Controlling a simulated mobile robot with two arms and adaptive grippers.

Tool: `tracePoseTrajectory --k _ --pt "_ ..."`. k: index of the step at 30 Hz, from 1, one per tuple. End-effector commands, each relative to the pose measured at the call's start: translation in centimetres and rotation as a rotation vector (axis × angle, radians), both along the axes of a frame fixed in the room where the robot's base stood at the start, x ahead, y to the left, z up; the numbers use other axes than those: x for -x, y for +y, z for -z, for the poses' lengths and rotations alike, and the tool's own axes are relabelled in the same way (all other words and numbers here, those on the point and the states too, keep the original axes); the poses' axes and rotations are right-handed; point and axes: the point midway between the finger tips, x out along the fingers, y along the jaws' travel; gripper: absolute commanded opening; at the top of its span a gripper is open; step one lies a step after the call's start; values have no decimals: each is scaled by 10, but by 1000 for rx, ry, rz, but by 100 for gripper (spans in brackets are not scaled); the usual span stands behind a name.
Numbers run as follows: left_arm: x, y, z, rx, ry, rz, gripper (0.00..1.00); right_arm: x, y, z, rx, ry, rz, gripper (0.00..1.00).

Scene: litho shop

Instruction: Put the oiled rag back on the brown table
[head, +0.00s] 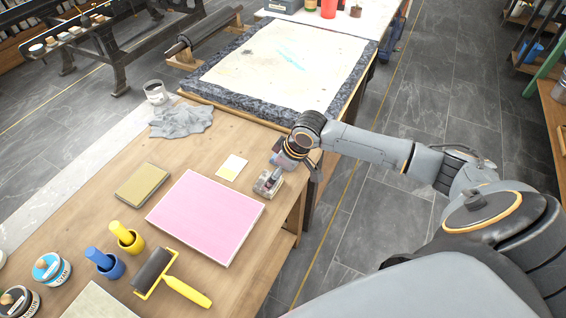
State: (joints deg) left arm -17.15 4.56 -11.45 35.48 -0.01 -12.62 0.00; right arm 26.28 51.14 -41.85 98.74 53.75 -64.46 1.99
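A grey crumpled rag (181,120) lies on the brown wooden table (240,135), near its far edge and beside a clear glass jar. Whether it is oiled cannot be told. My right arm reaches in from the right, and my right gripper (283,160) points down over the table's right edge, to the right of the rag and well apart from it. My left gripper is not in view.
A pink slab (206,216), a sponge-like block (141,186), a yellow-handled roller (170,278) and several pots crowd the near table. A large stone slab (285,65) stands beyond.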

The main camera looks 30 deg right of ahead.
Motion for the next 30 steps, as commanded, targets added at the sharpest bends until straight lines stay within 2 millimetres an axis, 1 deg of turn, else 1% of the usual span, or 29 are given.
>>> tracePoseTrajectory --k 1,3,6,10,15,28,30 --pt "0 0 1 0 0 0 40 4 -3 -11 3 -2 -1 100" --pt "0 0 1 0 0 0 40 8 -6 -24 2 -2 -1 100" --pt "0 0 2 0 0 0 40 14 -9 -39 0 -1 0 100" --pt "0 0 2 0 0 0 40 19 -11 -52 0 0 -1 100" --pt "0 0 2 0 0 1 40 21 -12 -57 -1 0 0 100" --pt "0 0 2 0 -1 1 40 21 -12 -57 -1 0 0 100" --pt "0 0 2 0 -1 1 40 22 -9 -55 -2 1 -4 100"
